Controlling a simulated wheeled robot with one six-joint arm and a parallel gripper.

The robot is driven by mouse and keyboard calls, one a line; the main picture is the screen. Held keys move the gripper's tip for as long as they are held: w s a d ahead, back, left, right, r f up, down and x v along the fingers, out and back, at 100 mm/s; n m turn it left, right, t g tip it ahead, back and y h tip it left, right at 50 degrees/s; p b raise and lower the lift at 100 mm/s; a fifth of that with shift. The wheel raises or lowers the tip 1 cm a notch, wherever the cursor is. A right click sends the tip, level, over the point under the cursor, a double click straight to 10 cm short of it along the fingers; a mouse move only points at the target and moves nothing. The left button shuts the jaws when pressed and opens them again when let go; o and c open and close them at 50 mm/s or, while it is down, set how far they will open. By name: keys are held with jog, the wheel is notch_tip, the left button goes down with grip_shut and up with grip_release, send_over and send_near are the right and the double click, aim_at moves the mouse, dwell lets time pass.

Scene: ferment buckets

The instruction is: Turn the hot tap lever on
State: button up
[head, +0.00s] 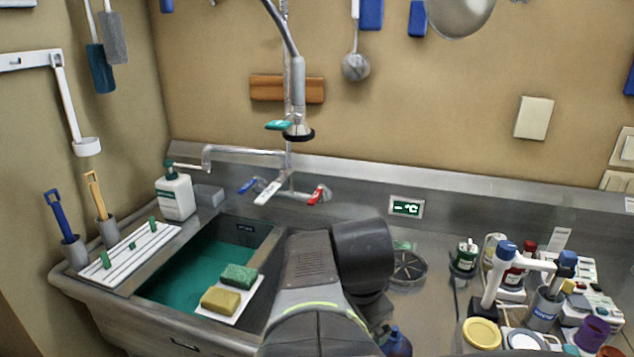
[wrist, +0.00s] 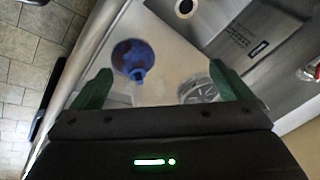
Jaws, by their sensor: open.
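The red hot tap lever (head: 319,195) is on the right side of the chrome tap (head: 287,180) behind the sink in the head view. A blue lever (head: 248,186) is on the tap's left side. A small red and chrome piece (wrist: 312,70) at the right edge of the wrist view may be part of the tap; I cannot tell. My gripper (wrist: 162,85) is open and empty, with its two green fingers wide apart over the counter. It is apart from the tap. In the head view my arm hides the gripper.
The sink (head: 262,237) holds a board with two sponges (head: 221,302). A blue bottle (head: 397,343) and a round wire strainer (head: 408,268) are on the counter near my arm. Bottles and tools crowd the right. A spray hose (head: 297,85) hangs above the tap.

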jog(key=shift+w+a, duration=0.1)
jog(key=shift+w, duration=0.1)
jog(key=c, duration=0.3)
jog(key=shift+n+t+y, duration=0.5)
jog(key=shift+n+t, duration=0.2)
jog(key=shift+n, duration=0.1)
jog(key=w, duration=0.1)
jog(key=w+a, duration=0.1)
jog(key=w, duration=0.1)
jog(key=w+a, duration=0.1)
jog(key=shift+w+a+r, duration=0.1)
jog(key=shift+w, duration=0.2)
jog(key=c, duration=0.8)
jog(key=w+a+n+t+y, duration=0.1)
jog(key=w+a+n+t, duration=0.1)
jog(key=w, duration=0.5)
jog(key=w+a+n+t+y+p, duration=0.1)
jog(key=w+a+n+t, duration=0.1)
jog(key=w+a, duration=0.3)
jog(key=w, duration=0.3)
jog(key=shift+w+r+t, duration=0.3)
jog(key=n+t+h+p, duration=0.1)
jog(key=n+t+h, duration=0.2)
jog(key=t+h, duration=0.4)
send_near(320, 189)
jog(key=p+x, duration=0.4)
jog(key=x, duration=0.1)
jog(key=shift+w+f, duration=0.2)
jog(key=shift+w, duration=0.15)
grip_shut()
